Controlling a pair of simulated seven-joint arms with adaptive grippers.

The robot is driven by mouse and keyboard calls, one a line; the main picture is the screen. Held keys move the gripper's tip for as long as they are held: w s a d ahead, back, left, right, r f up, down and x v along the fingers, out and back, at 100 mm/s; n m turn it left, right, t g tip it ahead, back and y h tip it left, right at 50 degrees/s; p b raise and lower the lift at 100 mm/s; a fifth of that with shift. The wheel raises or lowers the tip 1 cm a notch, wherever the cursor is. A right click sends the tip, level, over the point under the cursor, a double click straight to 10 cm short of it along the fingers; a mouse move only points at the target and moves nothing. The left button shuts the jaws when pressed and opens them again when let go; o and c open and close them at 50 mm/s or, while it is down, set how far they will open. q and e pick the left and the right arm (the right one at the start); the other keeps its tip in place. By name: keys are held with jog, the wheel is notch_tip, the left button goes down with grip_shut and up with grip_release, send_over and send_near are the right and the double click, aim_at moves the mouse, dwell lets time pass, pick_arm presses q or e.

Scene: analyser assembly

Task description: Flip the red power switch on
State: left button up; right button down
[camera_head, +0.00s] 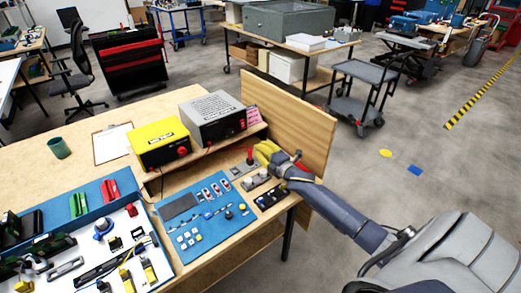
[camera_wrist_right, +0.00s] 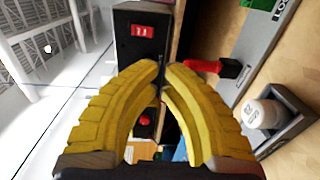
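A red rocker switch (camera_wrist_right: 144,30) sits on the black end panel of a box, above my fingertips in the right wrist view. In the head view a small red switch (camera_head: 242,124) shows on the dark front of the grey power supply (camera_head: 214,116). I cannot tell whether it is on or off. My right gripper (camera_head: 262,153) has yellow fingers and hovers just in front and to the right of that supply. My left gripper is out of view.
A yellow box with a red knob (camera_head: 160,143) stands left of the supply on the shelf. A red-handled lever (camera_wrist_right: 212,67) is close to the right finger. A wooden panel (camera_head: 290,115) rises behind. A blue board (camera_head: 205,222) with small switches lies in front.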

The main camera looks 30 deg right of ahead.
aim_at(239, 127)
dwell(0.3)
jog(key=r, duration=0.2)
jog(key=r+g, duration=0.1)
jog(key=s+r+g, duration=0.1)
jog(key=r, duration=0.1)
jog(key=shift+d+r, duration=0.25)
jog(key=shift+r, duration=0.05)
dwell(0.3)
jog(key=shift+w, duration=0.1)
jog(key=x, duration=1.3)
jog(key=shift+w+f, duration=0.25)
jog(key=shift+w, duration=0.05)
